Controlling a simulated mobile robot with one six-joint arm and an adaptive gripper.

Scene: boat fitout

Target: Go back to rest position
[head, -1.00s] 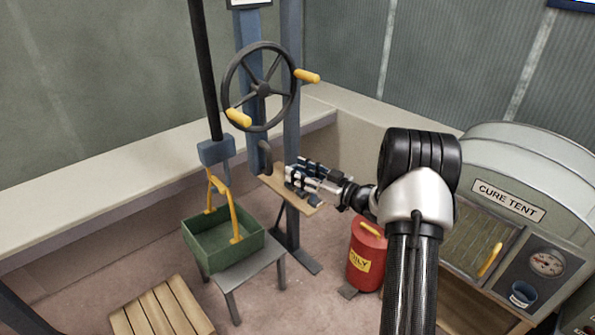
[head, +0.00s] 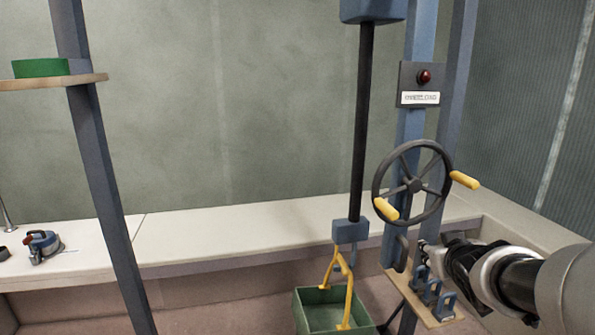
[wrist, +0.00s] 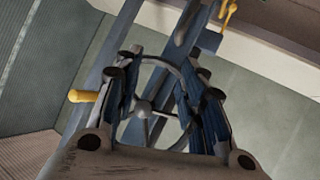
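My gripper (head: 428,254) is at the lower right of the head view, in front of the blue post and just below the handwheel. In the wrist view my gripper (wrist: 160,66) has its two blue-grey fingers apart, with nothing held between them. The dark handwheel (head: 447,160) with yellow knobs is on the post, and its rim and hub also show between and beyond the fingers in the wrist view (wrist: 143,108). In the head view my fingertips are small and partly hidden by my wrist.
A small wooden shelf (head: 414,303) with blue fittings (head: 433,291) lies just below my gripper. A green box (head: 322,313) hangs by yellow arms under a dark rod (head: 361,120). A long pale bench (head: 240,240) runs along the wall. A blue post (head: 100,180) stands at left.

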